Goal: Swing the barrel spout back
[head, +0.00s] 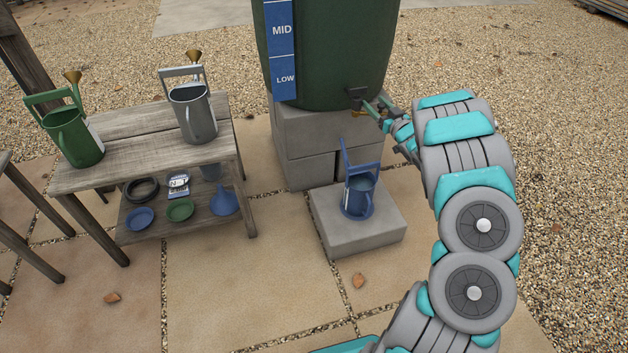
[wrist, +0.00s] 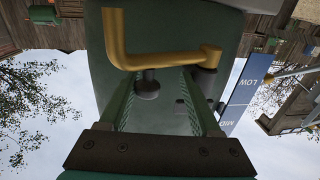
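The green barrel (head: 335,55) stands at the top of the head view and fills the middle of the wrist view (wrist: 160,105). Its brass spout (wrist: 150,58) lies across the wrist view, with one end bent toward the picture's top. In the head view the spout (head: 360,113) is small and partly hidden by my gripper. My gripper (head: 371,106) is at the barrel's lower right side. Its two green fingers (wrist: 160,80) are spread, with the spout just past or at their tips. I cannot tell whether they touch it. Nothing is held between them.
A blue watering can (head: 360,193) stands on a low concrete block (head: 345,236) below the barrel. Grey blocks (head: 300,150) support the barrel. A wooden bench (head: 130,155) at left holds a green can (head: 75,138) and a grey can (head: 195,113). Paving in front is mostly clear.

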